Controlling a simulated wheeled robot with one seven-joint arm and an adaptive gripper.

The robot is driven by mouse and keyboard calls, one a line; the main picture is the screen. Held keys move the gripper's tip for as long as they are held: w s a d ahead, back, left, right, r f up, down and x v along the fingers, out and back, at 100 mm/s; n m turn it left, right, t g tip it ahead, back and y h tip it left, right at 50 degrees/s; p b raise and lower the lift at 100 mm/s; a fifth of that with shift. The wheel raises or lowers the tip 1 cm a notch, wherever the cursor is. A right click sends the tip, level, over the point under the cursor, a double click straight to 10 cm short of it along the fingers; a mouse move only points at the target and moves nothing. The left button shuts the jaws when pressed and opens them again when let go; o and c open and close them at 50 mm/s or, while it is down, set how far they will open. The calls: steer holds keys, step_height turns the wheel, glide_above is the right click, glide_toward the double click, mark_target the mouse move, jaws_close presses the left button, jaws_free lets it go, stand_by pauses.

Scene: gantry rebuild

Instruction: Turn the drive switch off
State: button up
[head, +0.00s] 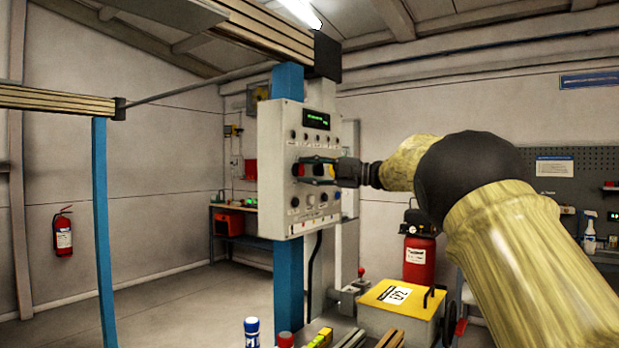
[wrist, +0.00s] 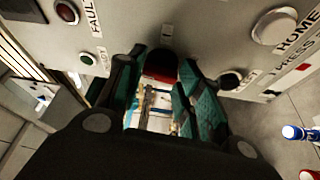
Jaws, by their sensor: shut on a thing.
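A grey control panel (head: 277,205) is fixed to a blue post, with a small lit green display (head: 316,119) near its top. My gripper (head: 316,172) reaches the panel's front from the right. In the wrist view my gripper (wrist: 160,82) has its teal-padded fingers on both sides of a dark red knob (wrist: 162,64), which I take for the drive switch. It is shut on this knob at the panel face. A mark like an "I" shows by the knob. The knob's setting is hard to tell, as the fingers hide part of it.
Other panel controls sit close around the fingers: a red FAULT lamp (wrist: 67,12), a white HOME button (wrist: 274,26) and a dark button (wrist: 230,80). A yellow box (head: 400,297) and a red cylinder (head: 419,258) stand below to the right. Open floor lies left.

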steer(key=shift+n+h+b, duration=0.3)
steer(key=shift+n, duration=0.5)
steer(key=o, duration=1)
steer(key=shift+d, duration=0.15)
steer(key=v, duration=1.1)
steer(key=shift+d, duration=0.4)
